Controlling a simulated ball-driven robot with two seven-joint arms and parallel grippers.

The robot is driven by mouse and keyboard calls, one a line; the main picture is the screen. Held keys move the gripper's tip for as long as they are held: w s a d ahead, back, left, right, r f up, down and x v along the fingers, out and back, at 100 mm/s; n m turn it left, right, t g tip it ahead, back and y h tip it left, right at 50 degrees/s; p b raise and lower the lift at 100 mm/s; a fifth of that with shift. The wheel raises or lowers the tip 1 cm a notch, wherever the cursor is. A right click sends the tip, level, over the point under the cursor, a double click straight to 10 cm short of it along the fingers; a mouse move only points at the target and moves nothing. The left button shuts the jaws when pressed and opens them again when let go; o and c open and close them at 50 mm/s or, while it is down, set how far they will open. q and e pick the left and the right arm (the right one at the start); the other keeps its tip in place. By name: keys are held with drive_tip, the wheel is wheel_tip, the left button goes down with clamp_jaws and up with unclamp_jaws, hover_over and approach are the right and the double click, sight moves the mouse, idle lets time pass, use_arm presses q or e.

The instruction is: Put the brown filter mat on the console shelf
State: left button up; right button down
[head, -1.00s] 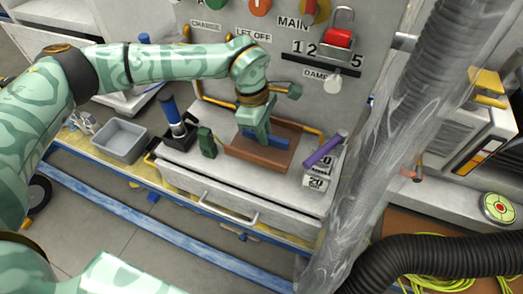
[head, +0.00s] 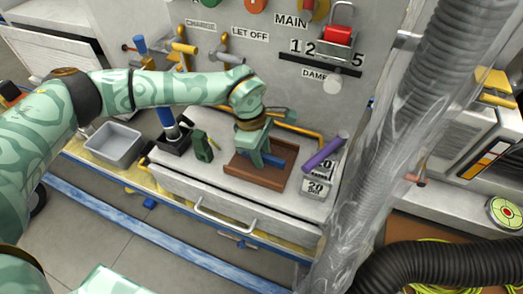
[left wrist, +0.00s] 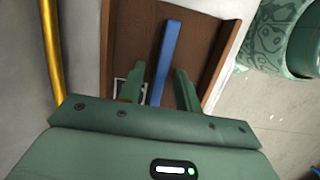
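A brown, flat piece with raised edges (head: 240,172), the only thing here that fits the brown filter mat, lies on the pale console top (head: 215,183). A blue bar (head: 277,161) lies across it. The left wrist view shows the brown piece (left wrist: 135,45) and the blue bar (left wrist: 166,55) from above. My left gripper (head: 262,160) is low over the brown piece. Its fingers (left wrist: 158,90) are open on either side of the blue bar, with gaps visible. A small pale rectangle beside the left finger is partly hidden. My right gripper is out of view.
A dark green block (head: 203,146) and a black stand with a blue grip (head: 172,136) are to the left. A purple cylinder (head: 325,152) and weights marked 20 (head: 317,186) are to the right. A grey bin (head: 114,142) stands further left. A yellow rail runs behind.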

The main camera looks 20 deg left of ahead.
use_arm(q)
drive_tip(key=shift+r, duration=0.15)
